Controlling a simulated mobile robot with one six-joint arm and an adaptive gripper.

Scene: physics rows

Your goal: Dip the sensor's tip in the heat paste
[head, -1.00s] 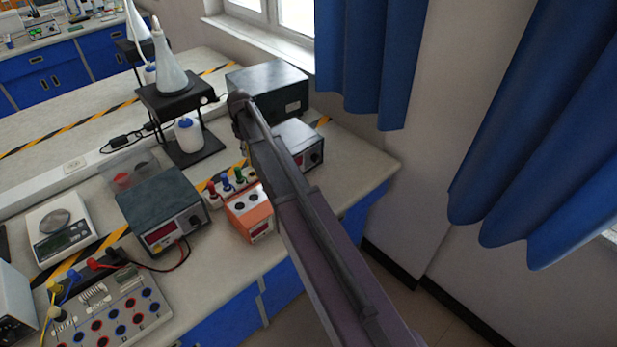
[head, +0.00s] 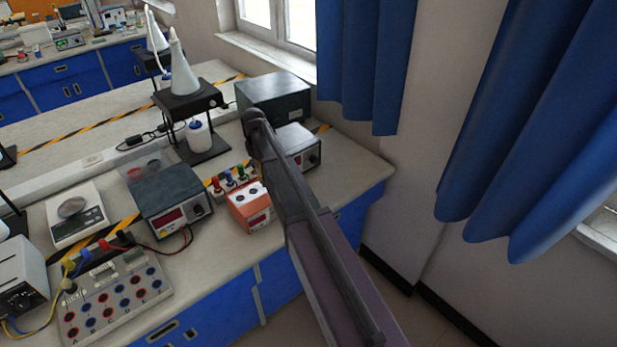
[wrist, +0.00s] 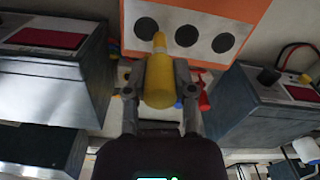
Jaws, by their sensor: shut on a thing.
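My gripper (wrist: 159,92) is shut on a yellow sensor (wrist: 159,90) in the wrist view. The sensor's narrow tip points away from the gripper, toward an orange block (wrist: 240,12) with a pale top and three dark round holes. In that view the tip overlaps the pale top between the left and middle holes; I cannot tell whether it touches. The orange block also shows in the head view (head: 257,218), where my arm hides the gripper and sensor. Red, green and blue pieces (head: 230,181) stand in a row behind the block. I cannot identify the heat paste.
A dark power supply (head: 170,192) stands left of the orange block, and another box (head: 300,145) stands behind my arm. A flask (head: 183,72) sits on a black stand. A clear dish with a red thing (head: 136,174) lies near the scale (head: 80,222).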

